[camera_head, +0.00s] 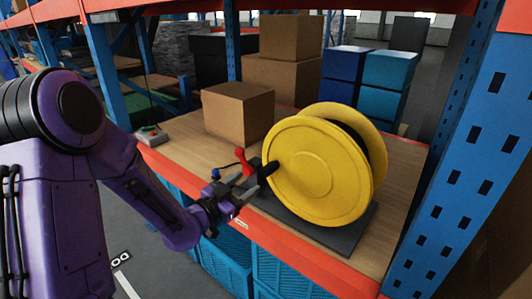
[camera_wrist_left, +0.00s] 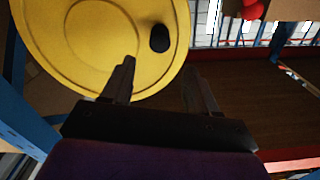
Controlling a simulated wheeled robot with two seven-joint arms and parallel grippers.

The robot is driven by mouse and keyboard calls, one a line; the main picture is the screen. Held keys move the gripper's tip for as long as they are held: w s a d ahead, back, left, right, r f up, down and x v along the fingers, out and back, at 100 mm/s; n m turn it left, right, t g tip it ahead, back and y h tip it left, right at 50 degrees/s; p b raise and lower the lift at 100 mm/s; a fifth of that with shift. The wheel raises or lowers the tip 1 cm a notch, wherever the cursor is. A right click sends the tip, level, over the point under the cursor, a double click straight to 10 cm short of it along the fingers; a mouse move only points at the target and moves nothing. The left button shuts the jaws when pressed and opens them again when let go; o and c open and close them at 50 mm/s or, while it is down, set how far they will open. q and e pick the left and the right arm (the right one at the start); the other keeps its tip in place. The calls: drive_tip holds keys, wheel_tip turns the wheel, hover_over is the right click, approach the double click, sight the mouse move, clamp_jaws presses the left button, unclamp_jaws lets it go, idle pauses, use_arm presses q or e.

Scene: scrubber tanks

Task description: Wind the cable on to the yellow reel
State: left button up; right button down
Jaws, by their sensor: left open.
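The yellow reel (camera_head: 308,172) stands upright on a dark base plate (camera_head: 335,235) on the wooden shelf. Dark cable (camera_head: 374,150) shows between its two flanges. A black crank knob (camera_head: 267,170) sticks out from the near flange; it also shows in the left wrist view (camera_wrist_left: 159,38). My left gripper (camera_head: 252,182) is open and empty at the shelf's front edge, just left of the knob. In the left wrist view its fingertips (camera_wrist_left: 159,68) are apart, with the knob just beyond the space between them. My right gripper is in neither view.
A red-handled lever (camera_head: 242,158) stands left of the reel, close to my gripper. A cardboard box (camera_head: 238,112) sits behind it. A grey box with a red button (camera_head: 151,135) is at the shelf's left. A blue upright (camera_head: 455,165) stands close on the right.

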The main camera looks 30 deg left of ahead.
sight(263, 173)
use_arm(q)
drive_tip(key=w, duration=0.3)
drive_tip(key=w+p, duration=0.1)
drive_tip(key=w, duration=0.2)
drive_tip(key=w+p, duration=0.1)
drive_tip(key=w, duration=0.3)
drive_tip(key=shift+d+f, duration=0.2)
drive_tip(key=shift+d, duration=0.2)
clamp_jaws()
